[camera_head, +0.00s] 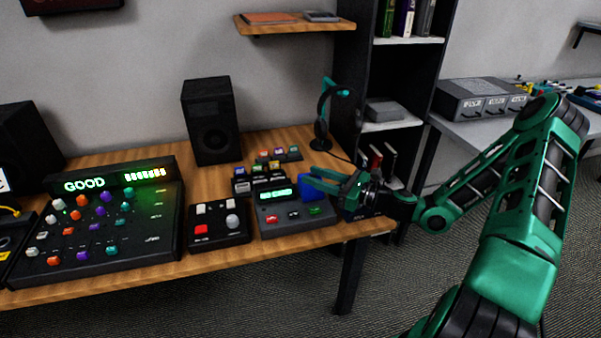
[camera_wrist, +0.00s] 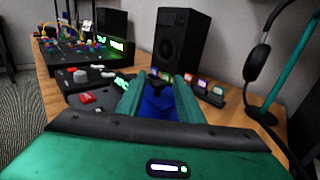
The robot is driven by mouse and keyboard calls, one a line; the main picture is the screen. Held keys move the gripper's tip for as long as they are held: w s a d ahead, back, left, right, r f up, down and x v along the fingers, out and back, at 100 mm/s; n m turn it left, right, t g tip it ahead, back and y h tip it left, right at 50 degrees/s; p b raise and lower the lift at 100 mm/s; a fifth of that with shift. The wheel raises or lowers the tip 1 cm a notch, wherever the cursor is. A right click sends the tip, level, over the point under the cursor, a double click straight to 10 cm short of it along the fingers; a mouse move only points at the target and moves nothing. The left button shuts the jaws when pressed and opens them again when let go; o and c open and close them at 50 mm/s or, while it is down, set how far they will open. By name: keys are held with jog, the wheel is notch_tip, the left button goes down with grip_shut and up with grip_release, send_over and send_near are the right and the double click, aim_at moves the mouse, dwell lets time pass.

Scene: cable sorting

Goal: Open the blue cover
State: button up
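The blue cover (camera_head: 311,190) is at the right side of a dark grey device (camera_head: 297,220) with a lit green display and several coloured buttons. My gripper (camera_head: 310,178) reaches in from the right, its fingers above and beside the cover and partly hiding it. In the wrist view the cover (camera_wrist: 158,108) shows between the two spread fingers of my gripper (camera_wrist: 158,80). The fingers are apart, and I see no clear grip on the cover. How far the cover is raised, and whether a finger touches it, I cannot tell.
A small control box (camera_head: 219,225) and a large mixer panel (camera_head: 100,225) reading GOOD stand left on the wooden table (camera_head: 200,265). Behind are a black speaker (camera_head: 211,120), small coloured-key blocks (camera_head: 262,180) and headphones on a stand (camera_head: 322,130). A dark shelf (camera_head: 395,75) stands behind my arm.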

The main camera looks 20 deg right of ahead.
jog(key=shift+x, duration=2.65)
jog(key=shift+c, duration=0.7)
grip_shut()
